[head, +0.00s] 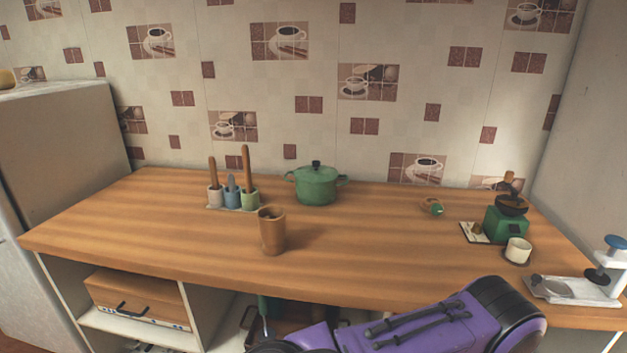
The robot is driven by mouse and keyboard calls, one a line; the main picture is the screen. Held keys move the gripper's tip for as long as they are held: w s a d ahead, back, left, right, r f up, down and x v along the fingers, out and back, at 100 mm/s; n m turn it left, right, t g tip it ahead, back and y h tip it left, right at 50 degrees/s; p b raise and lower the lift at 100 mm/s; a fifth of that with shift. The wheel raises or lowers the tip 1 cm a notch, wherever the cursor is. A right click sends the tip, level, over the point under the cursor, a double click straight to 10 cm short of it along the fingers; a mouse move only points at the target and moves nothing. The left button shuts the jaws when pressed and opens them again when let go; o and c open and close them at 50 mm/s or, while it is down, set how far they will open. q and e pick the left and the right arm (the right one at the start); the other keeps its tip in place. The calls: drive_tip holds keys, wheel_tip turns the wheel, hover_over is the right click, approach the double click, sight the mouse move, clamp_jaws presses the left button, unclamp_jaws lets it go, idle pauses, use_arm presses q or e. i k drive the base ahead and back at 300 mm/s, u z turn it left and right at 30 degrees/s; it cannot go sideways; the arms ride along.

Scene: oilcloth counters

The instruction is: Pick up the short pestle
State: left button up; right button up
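Three small cups stand in a row on a holder at the back left of the wooden counter (170,225). The middle, blue cup (233,199) holds a short blue-grey stick (232,183), the shortest of the three; it looks like the short pestle. The pale left cup (215,197) holds a longer brown stick (213,170). The green right cup (250,199) holds the tallest brown stick (245,160). A brown tumbler-like vessel (272,235) stands in front of them, to the right. Neither gripper shows; only a purple arm link of mine is at the bottom.
A green lidded pot (316,185) stands behind the tumbler. A green grinder (506,225), a white cup (518,248) and a white-and-blue press (600,275) are on the right. A wooden case (135,297) sits on the shelf below.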

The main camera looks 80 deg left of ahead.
sight(212, 162)
drive_tip(key=z, duration=0.35)
drive_tip(key=k, duration=1.6)
drive_tip(key=u, duration=0.3)
